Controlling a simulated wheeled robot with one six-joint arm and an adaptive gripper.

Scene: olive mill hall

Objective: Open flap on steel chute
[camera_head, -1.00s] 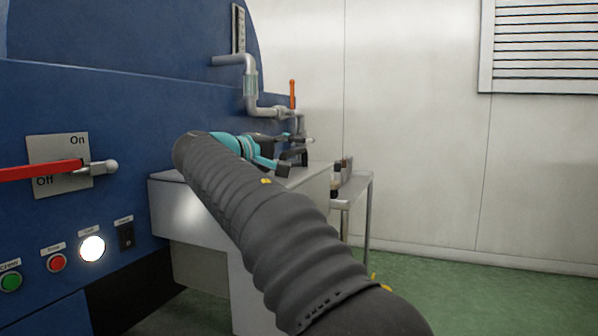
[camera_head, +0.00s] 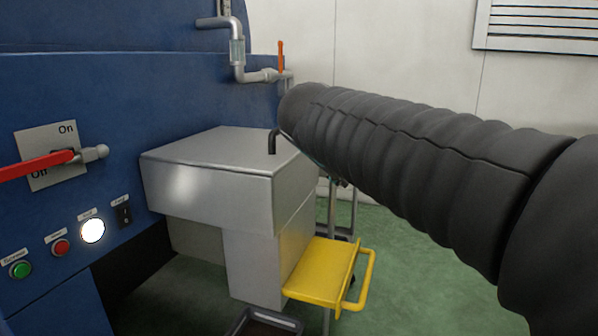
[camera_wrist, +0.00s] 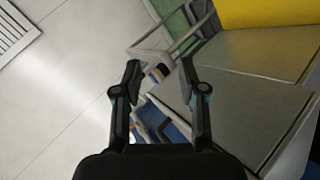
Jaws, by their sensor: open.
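The steel chute (camera_head: 207,196) is a grey box on the front of the blue machine, with a narrower part below. A yellow flap (camera_head: 320,274) with a looped yellow handle (camera_head: 366,281) juts out near the lower right of the chute. Its outer end points right. In the wrist view the steel surfaces (camera_wrist: 245,105) fill the right side, and a yellow surface (camera_wrist: 268,12) shows at the top right. My gripper (camera_wrist: 160,66) is open with nothing between its fingers. In the head view my sleeved arm mostly hides it, above and behind the flap.
A metal stand (camera_wrist: 170,45) with small items lies beyond my fingers. A dark tray (camera_head: 265,322) is low in front of the chute. A red lever (camera_head: 35,166) and buttons are on the machine at left. Green floor is open at right.

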